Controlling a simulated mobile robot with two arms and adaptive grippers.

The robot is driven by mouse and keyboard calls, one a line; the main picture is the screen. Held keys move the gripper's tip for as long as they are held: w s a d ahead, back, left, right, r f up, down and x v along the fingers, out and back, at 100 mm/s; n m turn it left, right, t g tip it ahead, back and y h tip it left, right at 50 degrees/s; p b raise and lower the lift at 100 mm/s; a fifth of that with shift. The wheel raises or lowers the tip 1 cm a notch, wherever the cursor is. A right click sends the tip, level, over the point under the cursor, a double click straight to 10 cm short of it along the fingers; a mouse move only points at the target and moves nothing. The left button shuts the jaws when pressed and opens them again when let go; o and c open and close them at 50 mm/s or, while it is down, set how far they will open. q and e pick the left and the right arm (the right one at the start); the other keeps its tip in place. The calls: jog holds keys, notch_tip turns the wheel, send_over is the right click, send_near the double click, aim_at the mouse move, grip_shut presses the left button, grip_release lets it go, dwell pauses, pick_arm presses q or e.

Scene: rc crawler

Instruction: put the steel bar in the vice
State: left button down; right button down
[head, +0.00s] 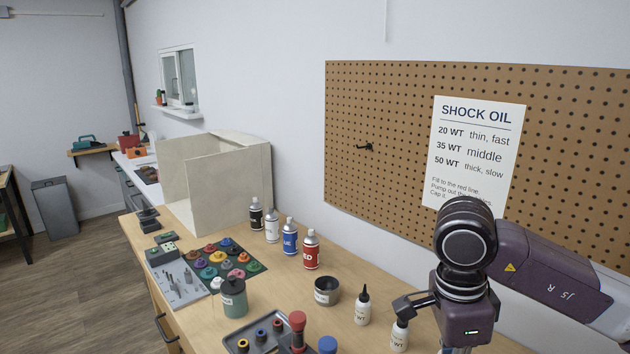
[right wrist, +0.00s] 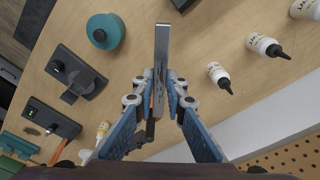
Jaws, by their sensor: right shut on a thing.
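The steel bar (right wrist: 162,45) is a long, flat, shiny piece in the right wrist view. My right gripper (right wrist: 161,82) is shut on it, with one finger on each side, and the bar sticks out past the fingertips over the wooden bench top. In the head view my right wrist is at the lower right, and its fingers and the bar are below the picture edge. A teal object (right wrist: 17,146) is cut off at the left edge of the right wrist view; I cannot tell if it is the vice. My left gripper is not in view.
The bench (head: 350,290) holds a black bowl (head: 327,290), white dropper bottles (head: 362,308), spray cans (head: 310,250), a green jar (head: 233,298), and a tray (head: 262,336) with small parts. A pale box (head: 230,180) stands behind. A pegboard (head: 390,120) covers the wall.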

jog(key=s+n, duration=0.1)
jog(key=n, duration=0.5)
jog(key=s+a+f+n+t+y, duration=0.1)
jog(key=n, duration=0.5)
jog(key=s+a+n, duration=0.1)
jog(key=n, duration=0.5)
jog(key=shift+s+f+n, duration=0.25)
jog(key=shift+s+n, duration=0.1)
jog(key=shift+n, duration=0.05)
